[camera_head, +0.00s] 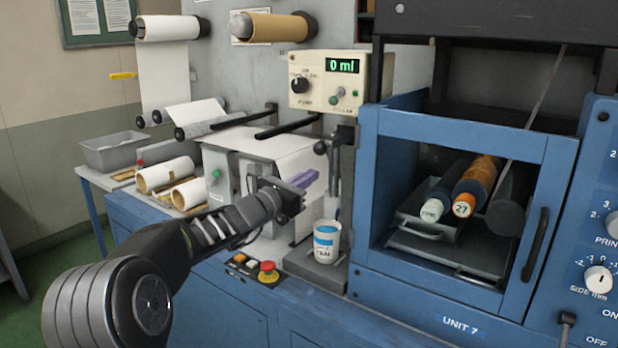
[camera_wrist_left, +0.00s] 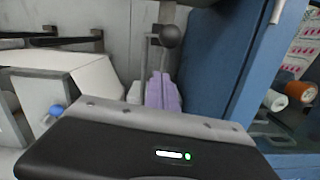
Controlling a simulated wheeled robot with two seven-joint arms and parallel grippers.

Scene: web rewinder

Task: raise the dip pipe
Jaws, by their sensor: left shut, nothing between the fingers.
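The dip pipe (camera_head: 333,185) is a grey upright pipe below the cream pump box, with its lower end at a white and blue can (camera_head: 326,241). I cannot see how deep it reaches into the can. A dark ball knob (camera_head: 320,147) sticks out to the left near the pipe's top; it also shows in the left wrist view (camera_wrist_left: 171,36). My left gripper (camera_head: 306,178) has its purple fingers shut and empty, left of the pipe and below the knob. In the left wrist view the fingers (camera_wrist_left: 161,80) appear below the knob. My right gripper is not in view.
The pump box (camera_head: 328,80) reads 0 ml. A blue cabinet (camera_head: 366,200) with inked rollers stands close on the right. A red stop button (camera_head: 267,272) lies on the bench below my left gripper. A white web-covered unit (camera_head: 260,148) is behind it.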

